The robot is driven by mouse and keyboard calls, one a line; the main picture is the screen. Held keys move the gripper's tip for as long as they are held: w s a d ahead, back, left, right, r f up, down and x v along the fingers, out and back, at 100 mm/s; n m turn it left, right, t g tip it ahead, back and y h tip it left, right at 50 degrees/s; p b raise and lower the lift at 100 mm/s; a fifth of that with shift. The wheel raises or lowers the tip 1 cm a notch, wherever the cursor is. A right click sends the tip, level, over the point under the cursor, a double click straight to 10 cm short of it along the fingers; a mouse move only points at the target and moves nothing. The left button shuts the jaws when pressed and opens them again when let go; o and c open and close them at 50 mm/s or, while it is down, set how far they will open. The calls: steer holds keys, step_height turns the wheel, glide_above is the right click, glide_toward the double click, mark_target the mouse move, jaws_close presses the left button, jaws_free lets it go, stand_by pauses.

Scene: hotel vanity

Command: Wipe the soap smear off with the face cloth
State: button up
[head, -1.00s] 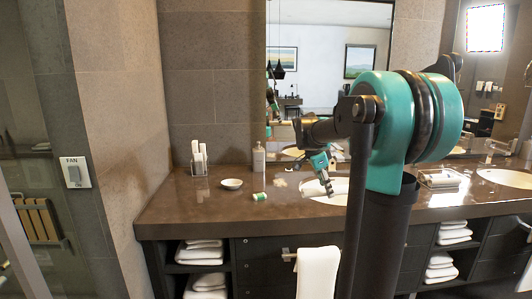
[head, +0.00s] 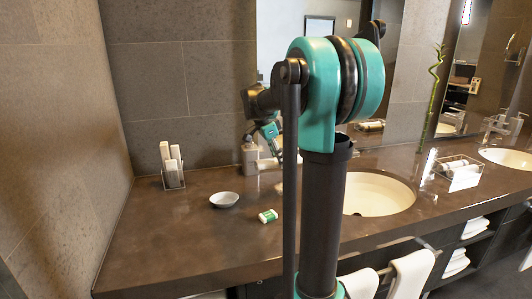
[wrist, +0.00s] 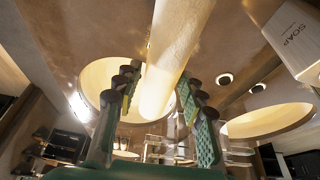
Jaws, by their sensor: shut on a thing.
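The face cloth (wrist: 168,55) appears as a cream roll in the wrist view, running between the fingers of my gripper (wrist: 155,88). The gripper is shut on it. In the head view my gripper (head: 270,138) is partly hidden behind my arm, above the counter close to the soap bottle (head: 250,157). A pale roll, seemingly the cloth (head: 267,164), shows just below it. The bottle, lettered SOAP, is also at the wrist view's upper right (wrist: 294,38). I cannot make out the soap smear now; my arm covers part of the counter.
A white dish (head: 224,199) and a small green-and-white item (head: 268,215) sit on the brown counter (head: 170,235). A holder with white rolls (head: 172,168) stands at the back left. A sink (head: 375,197) and a tray (head: 455,168) lie right.

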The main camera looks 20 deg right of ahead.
steer(key=shift+w+a+f, duration=0.1)
steer(key=shift+w, duration=0.15)
steer(key=shift+f, duration=2.35)
